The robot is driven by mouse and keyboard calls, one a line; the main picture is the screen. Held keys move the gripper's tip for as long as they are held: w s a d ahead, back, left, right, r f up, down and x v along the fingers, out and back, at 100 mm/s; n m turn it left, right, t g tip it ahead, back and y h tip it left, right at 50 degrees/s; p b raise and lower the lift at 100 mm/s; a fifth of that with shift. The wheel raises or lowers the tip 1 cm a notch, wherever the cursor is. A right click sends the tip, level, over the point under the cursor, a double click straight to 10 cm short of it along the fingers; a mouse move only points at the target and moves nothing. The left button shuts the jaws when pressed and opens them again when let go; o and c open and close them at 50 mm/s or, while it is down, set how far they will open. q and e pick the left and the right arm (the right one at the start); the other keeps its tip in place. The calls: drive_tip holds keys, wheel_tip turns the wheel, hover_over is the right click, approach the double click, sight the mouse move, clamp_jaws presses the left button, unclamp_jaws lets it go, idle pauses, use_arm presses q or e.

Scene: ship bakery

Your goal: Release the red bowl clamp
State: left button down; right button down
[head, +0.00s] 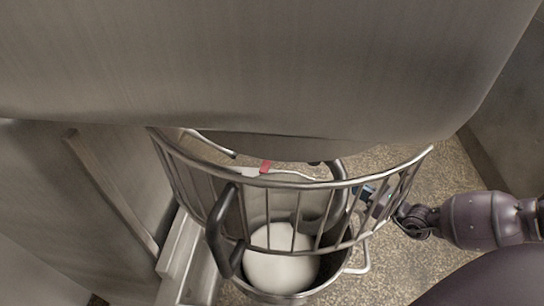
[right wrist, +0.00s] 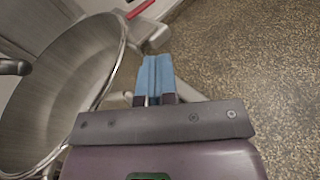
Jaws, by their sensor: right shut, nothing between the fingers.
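The red clamp handle (head: 265,167) shows through the wire guard, behind the bowl, in the head view. In the right wrist view a red bar (right wrist: 140,9) at the top edge appears to be the same handle, partly cut off. The steel mixer bowl (head: 345,245) holds a pale rounded mass; the bowl also fills the left of the right wrist view (right wrist: 50,95). My right gripper (head: 364,192) is at the bowl's right side, partly hidden by the guard. Its blue fingers (right wrist: 155,76) are shut and empty, apart from the red bar. My left gripper is not in view.
The curved wire guard (head: 300,183) surrounds the front of the bowl, with dark handles at it. The big steel mixer head (head: 250,70) overhangs above. The mixer's column and base stand at left. Speckled floor (head: 440,180) is clear to the right.

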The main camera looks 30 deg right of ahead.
drive_tip(key=w+a+f+n+b, duration=0.1)
drive_tip(key=w+a, duration=0.2)
drive_tip(key=w, duration=0.3)
drive_tip(key=w+a+f+n+y+b, duration=0.1)
drive_tip(key=w+a+n, duration=0.1)
drive_tip(key=w, duration=0.5)
drive_tip(key=w+a+f+n+g+y+b, duration=0.1)
drive_tip(key=w+a+b, duration=0.1)
drive_tip(key=w, duration=0.5)
drive_tip(key=shift+w+a, duration=0.1)
drive_tip(key=shift+a, duration=0.7)
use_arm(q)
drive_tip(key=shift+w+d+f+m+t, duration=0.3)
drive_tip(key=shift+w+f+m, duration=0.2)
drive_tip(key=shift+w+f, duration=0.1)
use_arm(e)
drive_tip(key=shift+w+a+r, duration=0.2)
drive_tip(key=shift+w+a, duration=0.05)
drive_tip(key=shift+w, duration=0.35)
drive_tip(key=shift+w+a+r, duration=0.2)
drive_tip(key=shift+w+a, duration=0.05)
drive_tip(key=shift+w, duration=0.3)
drive_tip(key=shift+w+a+r, duration=0.2)
drive_tip(key=shift+w+a, duration=0.05)
drive_tip(key=shift+w, duration=0.35)
use_arm(q)
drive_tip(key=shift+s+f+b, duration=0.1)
drive_tip(key=shift+b, duration=0.2)
